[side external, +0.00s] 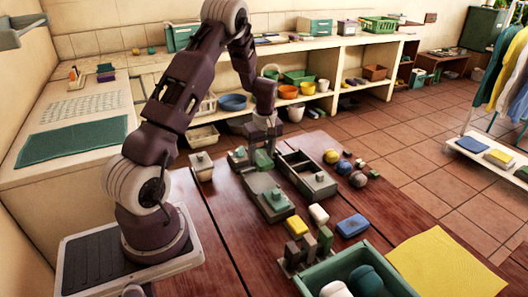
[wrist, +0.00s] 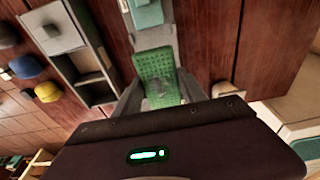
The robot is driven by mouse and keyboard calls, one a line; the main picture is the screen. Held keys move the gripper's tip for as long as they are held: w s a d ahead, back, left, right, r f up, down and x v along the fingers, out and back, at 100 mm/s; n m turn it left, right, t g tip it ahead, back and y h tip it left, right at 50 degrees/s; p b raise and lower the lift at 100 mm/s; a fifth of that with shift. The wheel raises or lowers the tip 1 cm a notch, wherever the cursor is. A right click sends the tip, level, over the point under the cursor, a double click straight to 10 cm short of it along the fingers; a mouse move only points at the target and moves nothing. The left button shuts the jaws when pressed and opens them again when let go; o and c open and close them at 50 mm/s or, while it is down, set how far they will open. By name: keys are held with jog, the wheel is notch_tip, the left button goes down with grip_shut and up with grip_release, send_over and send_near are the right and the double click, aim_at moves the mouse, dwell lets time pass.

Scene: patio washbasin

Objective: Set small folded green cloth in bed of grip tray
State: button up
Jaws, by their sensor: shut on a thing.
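The small folded green cloth (wrist: 157,72) is between the two fingers of my gripper (wrist: 160,90), its dotted top facing the wrist camera. In the side view the cloth (side external: 264,160) shows low between the fingers of my gripper (side external: 263,153), which points down. A grey tray (side external: 262,209), which looks like the grip tray, lies just in front of the cloth and holds a teal-green block (side external: 276,196). In the wrist view the tray (wrist: 153,40) runs beyond the cloth. I cannot tell whether the cloth touches the tray.
A grey compartment box (side external: 296,172) stands close to the right of my gripper. A small lidded container (side external: 202,167) stands to the left. Balls, a blue sponge (side external: 352,225), several small blocks and a green crate (side external: 335,264) occupy the right and front. Bare wood lies left of the tray.

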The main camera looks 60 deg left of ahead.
aim_at(261, 182)
jog(key=shift+f, duration=4)
jog(key=o, duration=1.4)
